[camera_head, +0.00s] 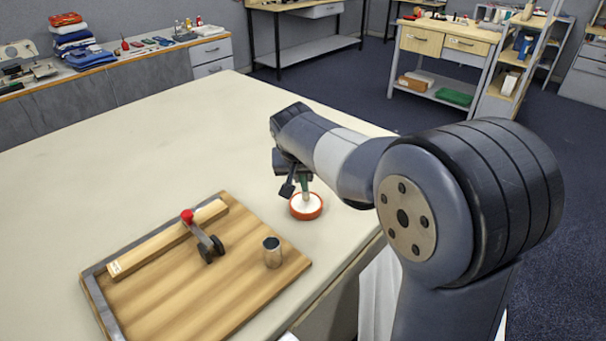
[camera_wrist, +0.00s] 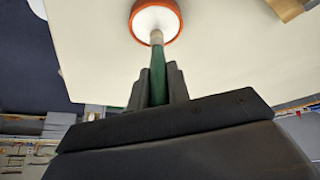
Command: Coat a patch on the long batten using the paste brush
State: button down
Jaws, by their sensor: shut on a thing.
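The paste brush (camera_wrist: 157,75) has a green handle and a pale lower end. My gripper (camera_wrist: 157,88) is shut on its handle; in the head view my gripper (camera_head: 296,186) is over the table, right of the board. The brush's lower end is at the round orange-rimmed dish of white paste (camera_head: 306,206), which also shows in the wrist view (camera_wrist: 157,18). I cannot tell how deep the tip is. The long batten (camera_head: 165,240) lies along the far left side of a wooden board (camera_head: 215,285), with a red-knobbed clamp (camera_head: 203,236) across it.
A small grey metal cylinder (camera_head: 272,252) stands on the board's right part. The board has a dark raised edge (camera_head: 103,309) at left. The cloth table (camera_head: 190,135) is bare behind the board and dish. Benches and shelves stand well away.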

jog(key=shift+f+b, duration=0.35)
jog(key=shift+f, duration=0.2)
dwell(1.1)
jog(key=shift+r, duration=0.1)
jog(key=shift+r+p, duration=2.7)
jog(key=shift+r, duration=0.8)
